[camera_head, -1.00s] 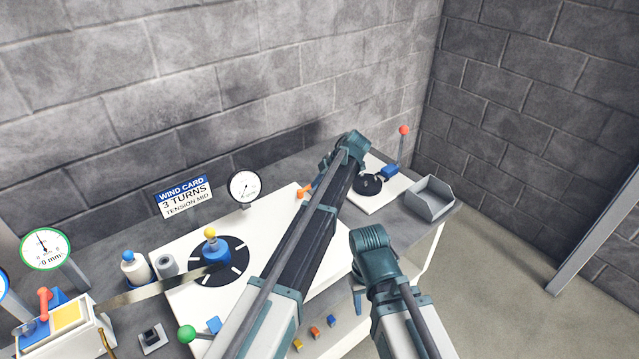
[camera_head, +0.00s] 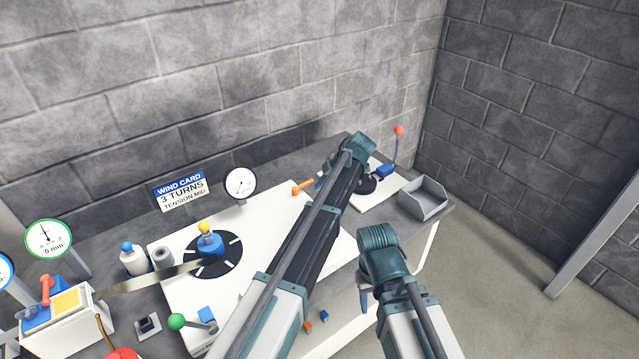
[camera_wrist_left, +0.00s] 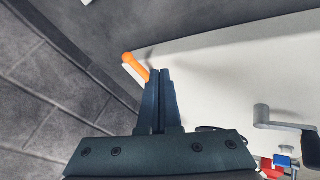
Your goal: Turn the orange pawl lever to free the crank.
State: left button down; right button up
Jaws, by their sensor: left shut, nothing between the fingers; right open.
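The orange pawl lever (camera_head: 303,187) stands at the back right edge of the white board (camera_head: 255,215). It also shows in the left wrist view (camera_wrist_left: 135,66), slanting at the left of my fingertips. My left gripper (camera_wrist_left: 159,72) is shut and empty, its closed fingers right beside the lever's lower end; I cannot tell whether they touch. In the head view my left arm hides most of this gripper. In the wrist view a grey arm with a dark grip (camera_wrist_left: 275,118), looking like a crank, lies at the right. My right gripper (camera_head: 364,301) is open, low by the table's front, mostly hidden.
A dark reel with a yellow-topped blue post (camera_head: 207,240) and a green-knobbed lever (camera_head: 177,322) stand on the left. A dial gauge (camera_head: 240,184) and wind card (camera_head: 181,190) stand behind. A grey bin (camera_head: 424,200) and red-knobbed rod (camera_head: 398,132) are on the right.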

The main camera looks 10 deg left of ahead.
pick_arm(q)
jog(key=w+p+v, duration=0.1)
jog(key=p+v, duration=0.6)
jog(key=v, duration=0.1)
jog(key=shift+d+r, duration=0.2)
jog(key=shift+r, duration=0.2)
jog(key=shift+w, duration=0.1)
